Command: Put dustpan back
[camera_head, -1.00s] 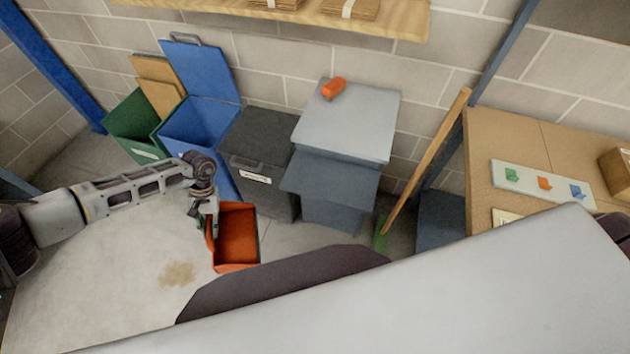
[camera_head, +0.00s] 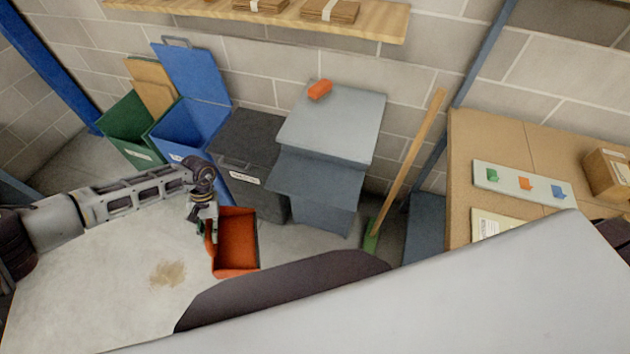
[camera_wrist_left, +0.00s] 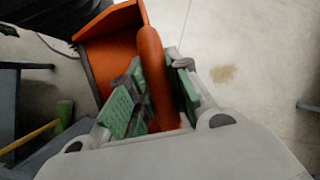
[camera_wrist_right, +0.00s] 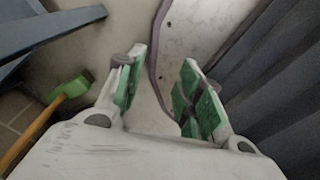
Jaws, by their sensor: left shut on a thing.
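The orange dustpan (camera_head: 236,241) is held above the floor at the left of the head view. My left gripper (camera_head: 208,226) is at its left side. In the left wrist view, the green-padded fingers of my left gripper (camera_wrist_left: 153,98) are shut on the dustpan's handle (camera_wrist_left: 152,62), and the pan (camera_wrist_left: 105,55) extends beyond them. My right gripper (camera_wrist_right: 157,88) is open and empty in the right wrist view. It is hidden in the head view.
Green (camera_head: 128,128), blue (camera_head: 190,125) and dark bins (camera_head: 245,150) stand by the wall. A grey cabinet (camera_head: 330,130) bears an orange object (camera_head: 319,90). A green broom (camera_head: 405,165) leans beside it. A table (camera_head: 500,140) holds a card with coloured pictures (camera_head: 522,183).

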